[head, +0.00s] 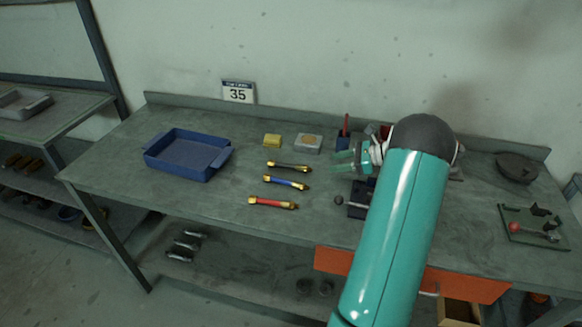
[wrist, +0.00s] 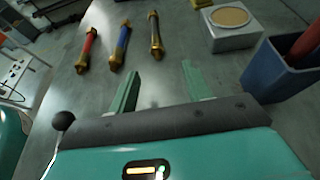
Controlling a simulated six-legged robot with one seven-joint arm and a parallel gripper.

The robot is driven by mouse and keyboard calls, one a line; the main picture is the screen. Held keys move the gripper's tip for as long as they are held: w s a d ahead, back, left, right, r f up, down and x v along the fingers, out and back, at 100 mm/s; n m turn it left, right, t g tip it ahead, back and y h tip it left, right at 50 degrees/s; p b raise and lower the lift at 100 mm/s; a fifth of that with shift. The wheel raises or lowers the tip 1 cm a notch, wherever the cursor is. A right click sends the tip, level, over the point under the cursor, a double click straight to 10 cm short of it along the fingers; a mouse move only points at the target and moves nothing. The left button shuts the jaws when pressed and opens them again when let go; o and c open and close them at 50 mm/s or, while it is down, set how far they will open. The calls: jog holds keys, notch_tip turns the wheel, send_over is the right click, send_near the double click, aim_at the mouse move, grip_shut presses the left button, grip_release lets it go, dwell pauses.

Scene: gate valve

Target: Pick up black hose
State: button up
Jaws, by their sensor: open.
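The black hose (head: 288,166) lies on the workbench, with brass ends, as the farthest of three short hoses. In the wrist view the black hose (wrist: 155,34) lies ahead of my gripper, a little left of the gap between the fingers. My gripper (head: 340,162) is to the right of the hose in the head view, apart from it. Its two green fingers are open and empty in the wrist view (wrist: 160,80). A blue hose (head: 286,182) and a red hose (head: 273,202) lie nearer the bench front, roughly parallel to the black one.
A blue tray (head: 222,160) stands at the bench's left. A yellow block (head: 272,141) and a grey box (head: 308,143) sit behind the hoses. A blue cup (wrist: 262,82) with a red item stands right of my gripper. The bench between tray and hoses is clear.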

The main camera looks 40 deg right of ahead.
aim_at(312, 172)
jog(key=x, duration=0.3)
jog(key=shift+w+a+f, duration=0.15)
jog(key=shift+w, duration=0.05)
jog(key=x, duration=0.5)
jog(key=shift+a, duration=0.3)
grip_shut()
